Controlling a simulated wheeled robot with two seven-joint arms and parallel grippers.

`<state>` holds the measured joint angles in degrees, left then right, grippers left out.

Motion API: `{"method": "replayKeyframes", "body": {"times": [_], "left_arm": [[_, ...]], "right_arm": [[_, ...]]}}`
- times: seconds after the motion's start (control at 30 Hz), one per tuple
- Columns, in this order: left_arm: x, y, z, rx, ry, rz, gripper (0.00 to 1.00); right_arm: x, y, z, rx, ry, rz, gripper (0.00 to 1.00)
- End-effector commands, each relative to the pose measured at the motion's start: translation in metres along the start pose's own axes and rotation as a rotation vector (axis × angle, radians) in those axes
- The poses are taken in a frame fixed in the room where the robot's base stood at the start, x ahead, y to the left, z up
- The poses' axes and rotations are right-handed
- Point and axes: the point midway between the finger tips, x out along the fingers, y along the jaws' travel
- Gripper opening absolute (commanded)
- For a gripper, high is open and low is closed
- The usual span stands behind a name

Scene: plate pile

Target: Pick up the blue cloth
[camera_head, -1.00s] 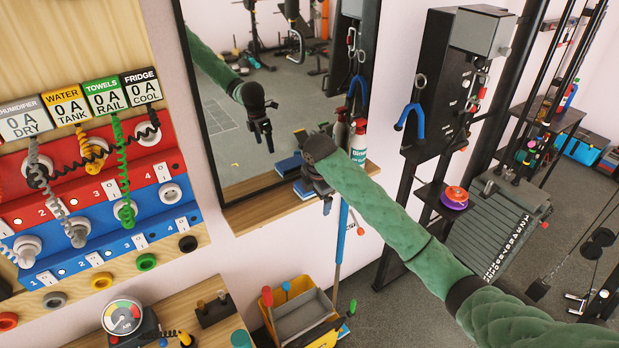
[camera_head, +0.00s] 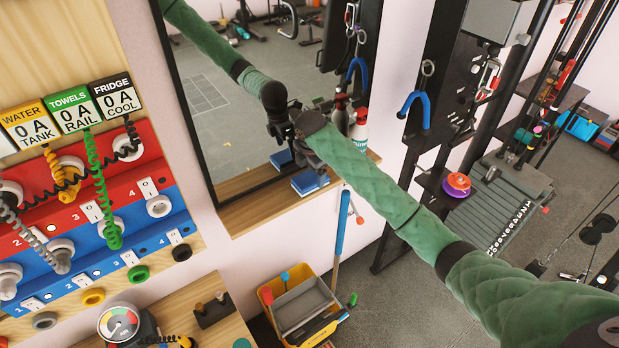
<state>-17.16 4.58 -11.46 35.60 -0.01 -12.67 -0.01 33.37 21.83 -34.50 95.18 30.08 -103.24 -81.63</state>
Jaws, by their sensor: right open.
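The blue cloth (camera_head: 310,182) looks like a small folded stack on the wooden ledge in front of the mirror. My right gripper (camera_head: 299,152) is open and empty, close to the mirror and just above the cloth in the picture. The green-sleeved right arm comes in from the right. I see a gap between the gripper and the cloth, but cannot judge its depth. The mirror shows the arm, the gripper and the cloth reflected. My left gripper is not in view.
The mirror (camera_head: 225,115) rises behind the wooden ledge (camera_head: 250,210). A spray bottle (camera_head: 359,130) stands on the ledge, right of the cloth and behind my arm. A yellow bucket (camera_head: 302,305) is below. A socket panel (camera_head: 80,215) is at the left.

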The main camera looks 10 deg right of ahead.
Motion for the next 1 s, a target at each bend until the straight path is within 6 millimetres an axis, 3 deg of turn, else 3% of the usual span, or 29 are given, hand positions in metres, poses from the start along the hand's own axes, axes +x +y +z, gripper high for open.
{"method": "replayKeyframes", "body": {"times": [0.03, 0.23, 0.4, 0.63, 0.87, 1.0], "left_arm": [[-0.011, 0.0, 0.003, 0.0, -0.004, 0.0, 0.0], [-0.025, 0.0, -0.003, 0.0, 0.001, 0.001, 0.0], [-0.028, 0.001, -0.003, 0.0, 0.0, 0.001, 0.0], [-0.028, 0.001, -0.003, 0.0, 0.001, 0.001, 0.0], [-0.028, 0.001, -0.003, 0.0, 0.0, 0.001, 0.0], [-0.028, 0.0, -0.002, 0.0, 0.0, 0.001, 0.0]], "right_arm": [[0.0, 0.0, 0.0, 0.001, 0.002, -0.003, 0.9], [0.024, -0.001, -0.001, 0.001, 0.003, -0.003, 0.9], [0.035, -0.001, 0.0, 0.001, 0.0, 0.0, 0.9], [0.036, -0.001, 0.0, 0.001, 0.0, 0.0, 0.9], [0.036, -0.001, 0.0, 0.001, 0.0, 0.0, 0.45], [0.036, -0.001, 0.0, 0.001, 0.0, 0.0, 0.42]]}}
